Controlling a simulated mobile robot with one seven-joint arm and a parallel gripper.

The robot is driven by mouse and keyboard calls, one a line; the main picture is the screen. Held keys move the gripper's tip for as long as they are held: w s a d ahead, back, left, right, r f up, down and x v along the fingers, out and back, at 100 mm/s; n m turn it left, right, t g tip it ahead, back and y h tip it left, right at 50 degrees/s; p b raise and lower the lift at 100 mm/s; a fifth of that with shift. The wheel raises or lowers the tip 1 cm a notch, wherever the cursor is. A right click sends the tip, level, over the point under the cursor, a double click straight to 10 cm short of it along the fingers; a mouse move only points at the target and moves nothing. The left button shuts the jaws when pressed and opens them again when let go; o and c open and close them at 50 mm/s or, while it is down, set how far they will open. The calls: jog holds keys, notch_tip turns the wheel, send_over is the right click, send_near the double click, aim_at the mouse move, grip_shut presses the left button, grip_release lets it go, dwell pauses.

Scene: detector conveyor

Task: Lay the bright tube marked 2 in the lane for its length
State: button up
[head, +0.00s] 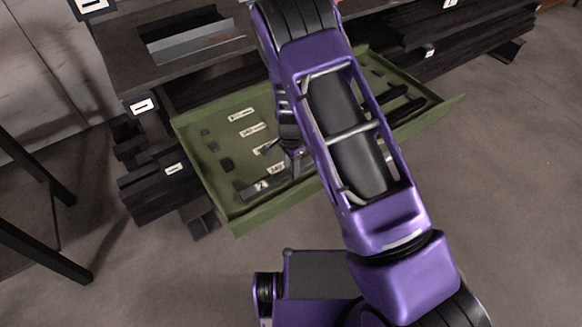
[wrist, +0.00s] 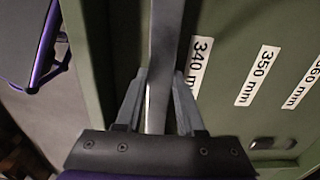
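In the head view a dark grey tube marked 2 (head: 262,186) lies along the near left part of the green tray (head: 225,215). My gripper (head: 292,158) is down at the tube's right part, half hidden by my purple arm. In the wrist view a long grey tube (wrist: 163,50) runs between the two fingers of my gripper (wrist: 160,78). The fingers are close on both sides of it; whether they press on it is unclear. Lane labels 340 mm (wrist: 198,62), 350 mm (wrist: 257,75) and 360 mm (wrist: 303,87) lie to its right.
The tray also holds dark bars (head: 405,108) at the right and small dark blocks (head: 226,165) at the left. A dark workbench (head: 125,75) stands behind. Stacked dark beams (head: 460,35) are at the back right. Grey floor (head: 510,190) is clear at the right.

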jog(key=o, duration=0.4)
notch_tip(320, 180, up, 12)
jog(key=shift+r+p, duration=0.2)
jog(key=shift+p, duration=0.95)
